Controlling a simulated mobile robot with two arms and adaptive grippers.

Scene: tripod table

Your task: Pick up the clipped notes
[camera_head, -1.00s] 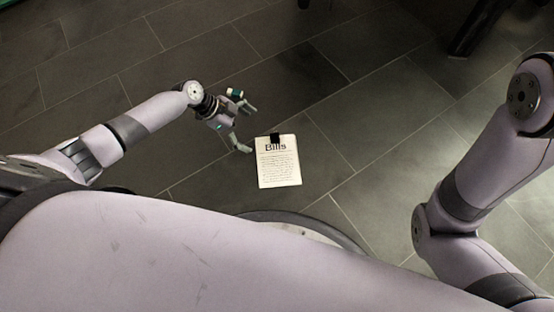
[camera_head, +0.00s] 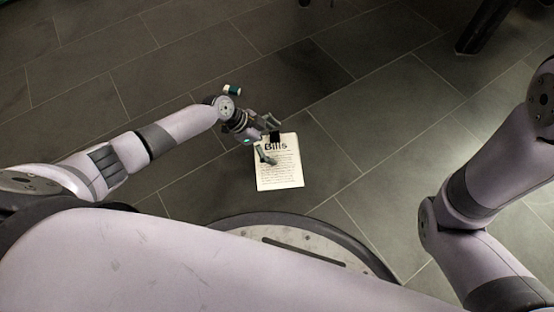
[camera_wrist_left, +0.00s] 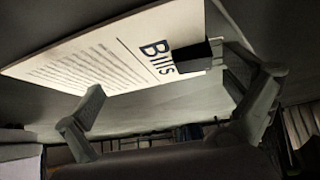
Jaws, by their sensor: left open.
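The clipped notes (camera_head: 280,173) are a white sheet or stack headed "Bills", with a black clip at the top edge. They appear to lie flat on the dark tiled floor. My left gripper (camera_head: 271,141) is open over their upper left part, one finger near the clip and the other over the text. The left wrist view shows the notes (camera_wrist_left: 115,57) large and slanted, the black clip (camera_wrist_left: 192,56) near the right finger. There, the fingers of my left gripper (camera_wrist_left: 163,78) are spread apart; contact with the notes cannot be told. My right gripper is out of view.
A dark leg-like post (camera_head: 487,25) stands on the floor at the upper right. My round base lies just below the notes, and my right arm is at the right edge.

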